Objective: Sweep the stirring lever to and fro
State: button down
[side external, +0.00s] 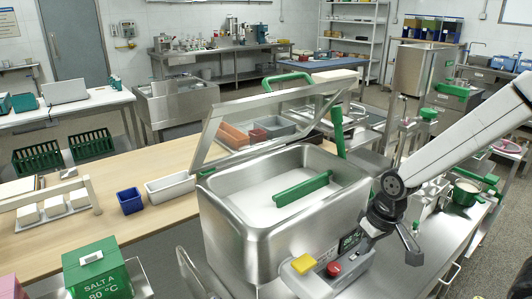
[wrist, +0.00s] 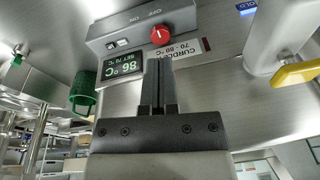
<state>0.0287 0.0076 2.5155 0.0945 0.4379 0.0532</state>
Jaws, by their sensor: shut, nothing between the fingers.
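A steel vat (side external: 222,218) with pale contents stands in the middle of the side view. A green upright lever (side external: 338,132) rises at its back right. A green bar (side external: 303,188) lies slanted across the pale contents inside. I cannot tell from the picture whether the two are joined, or which is the stirring lever. My gripper (side external: 368,233) is low at the vat's right side, beside the control panel and apart from both green parts. In the wrist view my gripper (wrist: 158,85) is shut and empty, its fingers pointing at the panel.
The control panel (wrist: 112,45) has a red knob (wrist: 162,35) and a lit display (wrist: 122,67). A yellow handle (wrist: 298,74) sticks out beside it. The raised lid frame (side external: 262,108) stands over the vat's back. A blue bin (side external: 130,201) is on the wooden table left.

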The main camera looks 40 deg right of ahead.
jog(key=w+d+f+m+t+h, duration=0.1)
jog(key=w+d+f+m+h, duration=0.15)
jog(key=d, duration=0.85)
jog(key=w+d+f+m+t+h, duration=0.1)
jog(key=w+d+f+m+h, duration=0.2)
jog(key=d, duration=0.8)
jog(key=w+d+m+t+y, duration=0.1)
jog(key=w+d+m+t, duration=0.1)
jog(key=w+d+m, duration=0.8)
jog(key=w+d+r+n+t+y, duration=0.2)
jog(key=w+d+r+t+y, duration=0.1)
jog(key=w+r+y, duration=0.45)
jog(key=w+a+r+n+t+y, duration=0.1)
jog(key=r+n+y, duration=0.1)
jog(key=r, duration=0.5)
jog(key=w+a+r+n+y, duration=0.1)
jog(key=w+r+n+y, duration=0.1)
jog(key=r+y, duration=0.3)
notch_tip(320, 180, up, 3)
jog(key=shift+w+a+f+t+y, duration=0.2)
jog(key=shift+w+t+y, duration=0.1)
jog(key=shift+t, duration=0.1)
